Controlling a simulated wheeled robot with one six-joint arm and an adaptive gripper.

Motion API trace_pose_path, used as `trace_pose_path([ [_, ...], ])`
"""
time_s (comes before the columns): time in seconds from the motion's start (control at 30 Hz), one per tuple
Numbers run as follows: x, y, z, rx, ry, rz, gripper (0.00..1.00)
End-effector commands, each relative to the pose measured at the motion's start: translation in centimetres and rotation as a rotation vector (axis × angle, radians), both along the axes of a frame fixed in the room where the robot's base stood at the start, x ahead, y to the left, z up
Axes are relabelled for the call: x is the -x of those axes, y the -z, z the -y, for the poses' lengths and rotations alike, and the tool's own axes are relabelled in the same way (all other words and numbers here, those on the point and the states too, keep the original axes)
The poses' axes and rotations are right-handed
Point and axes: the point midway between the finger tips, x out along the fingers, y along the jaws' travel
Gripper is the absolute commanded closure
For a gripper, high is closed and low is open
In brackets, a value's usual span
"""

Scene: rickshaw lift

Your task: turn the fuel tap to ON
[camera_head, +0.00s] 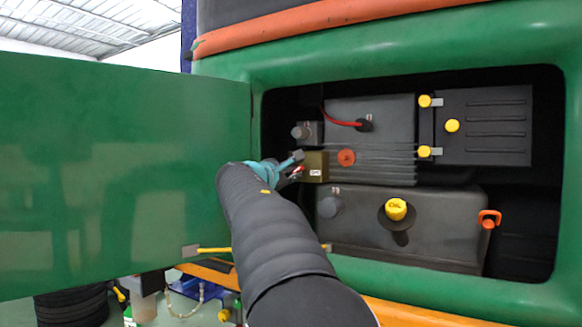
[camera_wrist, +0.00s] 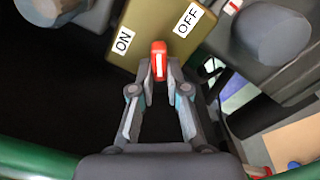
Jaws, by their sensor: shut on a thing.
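The fuel tap is a brass-coloured block (camera_head: 316,160) in the open engine bay, also seen in the wrist view (camera_wrist: 158,22). It carries an ON label (camera_wrist: 123,41) on the left and an OFF label (camera_wrist: 187,20) on the right in the wrist view. A red lever with a white stripe (camera_wrist: 159,62) shows between the two labels, lined up with neither. My gripper (camera_wrist: 159,74) is shut on this lever, a fingertip on each side. In the head view my gripper (camera_head: 293,164) reaches the block's left side, and the lever is only partly visible there.
A green door (camera_head: 125,170) stands open on the left. The grey engine (camera_head: 370,115) is behind the tap. A dark tank with a yellow OIL cap (camera_head: 396,209) lies below, and a battery (camera_head: 495,125) is at the right. The green bay rim (camera_head: 420,285) borders the opening.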

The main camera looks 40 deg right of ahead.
Motion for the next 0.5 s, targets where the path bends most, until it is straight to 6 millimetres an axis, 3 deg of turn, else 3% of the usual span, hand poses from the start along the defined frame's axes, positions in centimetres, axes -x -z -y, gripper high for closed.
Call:
trace_pose_path([
  [0.5,0.06,-0.26,0.08,0.193,0.001,-0.452,1.0],
])
